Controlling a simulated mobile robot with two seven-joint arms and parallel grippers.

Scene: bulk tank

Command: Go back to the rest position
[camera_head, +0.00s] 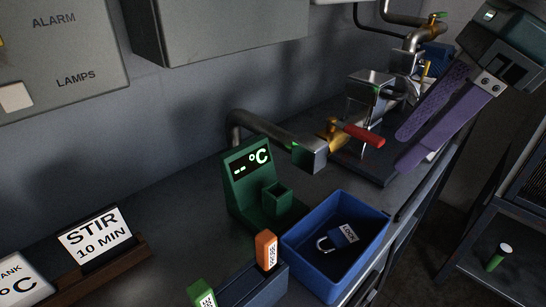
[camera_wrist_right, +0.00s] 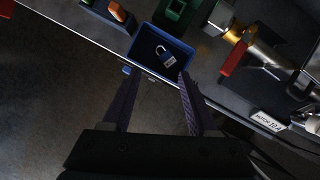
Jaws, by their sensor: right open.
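My right gripper (camera_head: 403,151) comes in from the upper right in the head view, its two purple fingers apart with nothing between them. In the right wrist view the same fingers (camera_wrist_right: 157,78) point toward the near edge of the bench and the blue tray, also apart and empty. My left gripper is not in view.
A blue tray (camera_head: 375,243) with a padlock (camera_head: 337,238) sits at the bench's front. Beside it are a green °C display (camera_head: 240,183), a pipe valve with red handle (camera_head: 364,135) and a slotted holder (camera_head: 255,285). A shelf (camera_head: 480,262) stands at right.

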